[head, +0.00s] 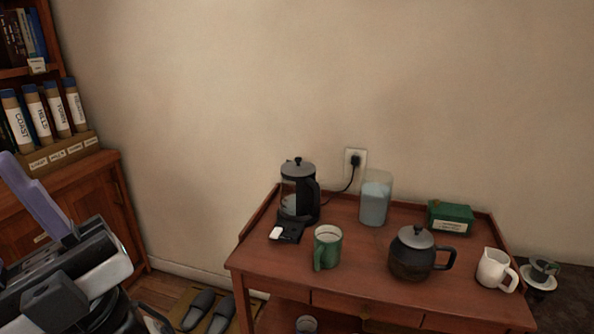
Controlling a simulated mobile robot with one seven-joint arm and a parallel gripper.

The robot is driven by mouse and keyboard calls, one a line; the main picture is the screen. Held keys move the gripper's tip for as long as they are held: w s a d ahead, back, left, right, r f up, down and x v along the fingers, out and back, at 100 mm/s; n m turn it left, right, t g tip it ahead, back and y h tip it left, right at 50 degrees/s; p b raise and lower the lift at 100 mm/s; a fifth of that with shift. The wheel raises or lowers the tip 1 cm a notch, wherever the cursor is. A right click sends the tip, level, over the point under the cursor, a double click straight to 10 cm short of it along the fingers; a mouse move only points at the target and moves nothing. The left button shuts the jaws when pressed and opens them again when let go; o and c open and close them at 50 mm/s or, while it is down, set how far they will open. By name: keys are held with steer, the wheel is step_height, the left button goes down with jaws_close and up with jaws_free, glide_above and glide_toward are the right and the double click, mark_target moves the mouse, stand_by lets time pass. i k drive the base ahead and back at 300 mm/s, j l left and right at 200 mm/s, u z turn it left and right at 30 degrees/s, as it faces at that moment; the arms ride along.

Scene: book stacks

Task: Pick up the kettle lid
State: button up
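The kettle (299,196) stands on a black base at the back left of the wooden side table, with a cord running to the wall outlet. It has a glass body and a black handle on its right. Its dark kettle lid (298,165), with a small knob, sits on top of the kettle. My gripper (30,195) is at the lower left edge of the head view, left of the table and well apart from the lid. One lavender finger shows; the rest is cut off or hidden, so its opening and any held thing cannot be told.
On the table (345,284) are a green mug (327,248), a glass jar (374,200), a dark teapot (411,260) with a grey lid, a green box (450,217) and a white pitcher (493,268). A cup on a saucer (539,279) is at right. A bookcase (95,190) stands left.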

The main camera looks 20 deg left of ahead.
mark_target(298, 168)
steer(key=i+j+u, duration=0.15)
steer(key=i+j, duration=0.25)
steer(key=i+j+u, duration=0.1)
steer(key=i+j, duration=0.25)
steer(key=i, duration=0.3)
steer(key=i+j+u, duration=0.15)
steer(key=i+j, duration=0.15)
steer(key=i, duration=0.2)
